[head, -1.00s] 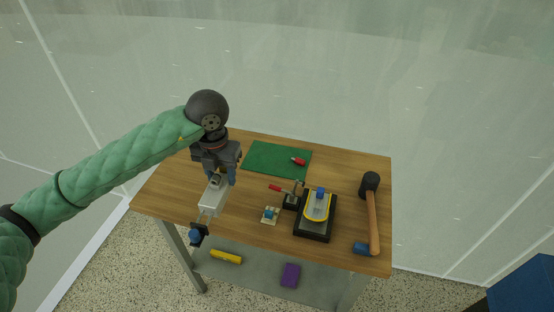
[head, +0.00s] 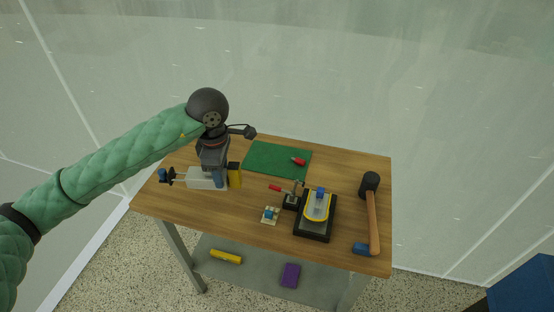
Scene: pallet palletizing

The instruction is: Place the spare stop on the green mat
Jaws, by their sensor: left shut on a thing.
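My left gripper (head: 219,180) is shut on a long pale piece (head: 201,183), which may be the spare stop. The green mat (head: 268,160) lies flat at the back of the table, right of and behind the gripper. My right gripper is not in view.
A red object (head: 298,161) lies on the mat's right part. A red-handled clamp (head: 292,200), a black fixture with a yellow-rimmed tray (head: 313,230) and a small pale piece with a blue top (head: 270,215) stand mid-table. A mallet (head: 373,215) lies right. The mat's left part is clear.

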